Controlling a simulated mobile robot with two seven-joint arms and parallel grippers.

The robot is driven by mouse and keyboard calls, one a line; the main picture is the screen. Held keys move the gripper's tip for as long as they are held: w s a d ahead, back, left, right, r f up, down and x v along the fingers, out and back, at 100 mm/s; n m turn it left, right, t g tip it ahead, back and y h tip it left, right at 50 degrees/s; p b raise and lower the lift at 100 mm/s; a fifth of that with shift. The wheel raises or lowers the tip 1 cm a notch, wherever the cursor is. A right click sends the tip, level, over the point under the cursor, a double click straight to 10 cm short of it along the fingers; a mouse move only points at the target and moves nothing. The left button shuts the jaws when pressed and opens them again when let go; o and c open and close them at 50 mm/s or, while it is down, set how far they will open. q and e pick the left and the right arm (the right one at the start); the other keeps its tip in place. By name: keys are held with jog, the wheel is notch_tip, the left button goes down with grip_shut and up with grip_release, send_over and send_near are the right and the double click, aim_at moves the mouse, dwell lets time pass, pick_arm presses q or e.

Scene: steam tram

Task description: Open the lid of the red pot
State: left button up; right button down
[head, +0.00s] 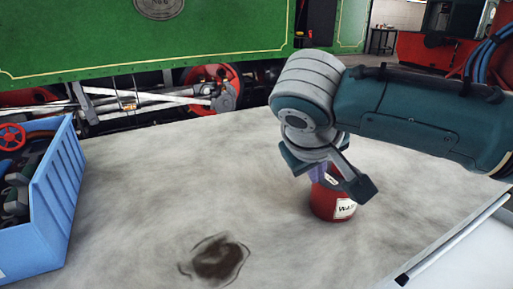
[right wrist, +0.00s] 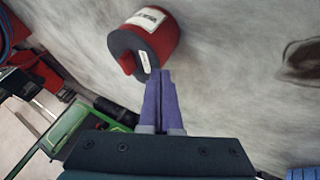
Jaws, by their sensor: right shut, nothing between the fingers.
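The red pot (head: 331,208) stands upright on the grey worktop, right of the middle in the head view, with a white label on its side. My right gripper hangs over its top and hides much of it. In the right wrist view the red pot (right wrist: 167,36) shows a dark grey round top (right wrist: 124,44) with a small white tag and a red patch at its edge. I cannot tell whether the lid is open. My right gripper (right wrist: 166,72) is shut and empty, its purple fingertips close to the edge of the top; contact is unclear. My left gripper is out of view.
A blue crate (head: 58,190) with dark parts and a red handwheel stands at the left. A dark stain (head: 218,260) marks the worktop in front. The green tram (head: 150,45) stands behind. The worktop between crate and pot is clear.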

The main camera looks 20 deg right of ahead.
aim_at(333, 174)
jog(key=d, duration=0.2)
jog(key=shift+w+d+p, duration=0.15)
jog(key=shift+d+p, duration=0.2)
jog(key=shift+p, duration=0.05)
jog(key=shift+w+d, duration=0.1)
jog(key=shift+d, duration=0.5)
